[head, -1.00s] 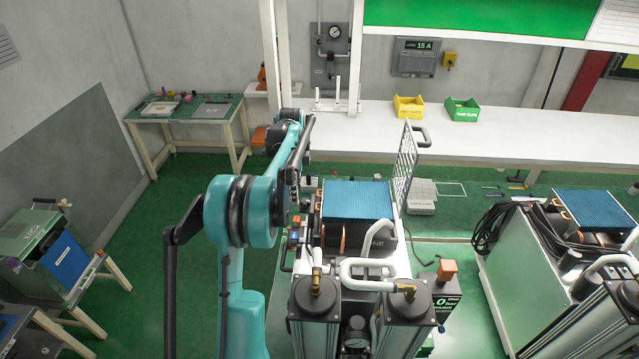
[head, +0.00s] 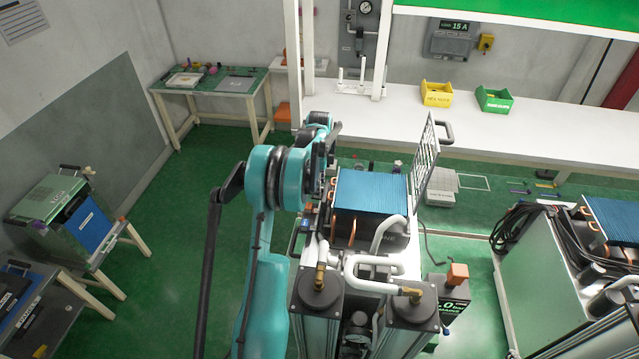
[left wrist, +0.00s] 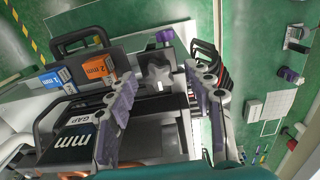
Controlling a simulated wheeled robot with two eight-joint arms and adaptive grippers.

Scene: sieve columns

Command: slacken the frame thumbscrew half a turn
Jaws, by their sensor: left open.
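In the left wrist view a grey star-shaped knob (left wrist: 158,76), which looks like the frame thumbscrew, stands on a dark frame. My left gripper (left wrist: 161,82) is open, its two purple-padded fingers on either side of the knob as seen from the wrist. I cannot tell whether they touch it or how deep it lies between them. In the head view my teal left arm reaches forward beside the machine with blue fins (head: 372,196); the knob and the left fingertips cannot be made out there. My right gripper is not in view.
In the left wrist view a black handle (left wrist: 78,38), an orange "2 mm" block (left wrist: 95,68) and a blue block (left wrist: 54,79) lie left of the knob. In the head view a wire grille (head: 424,165) stands beside the fins.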

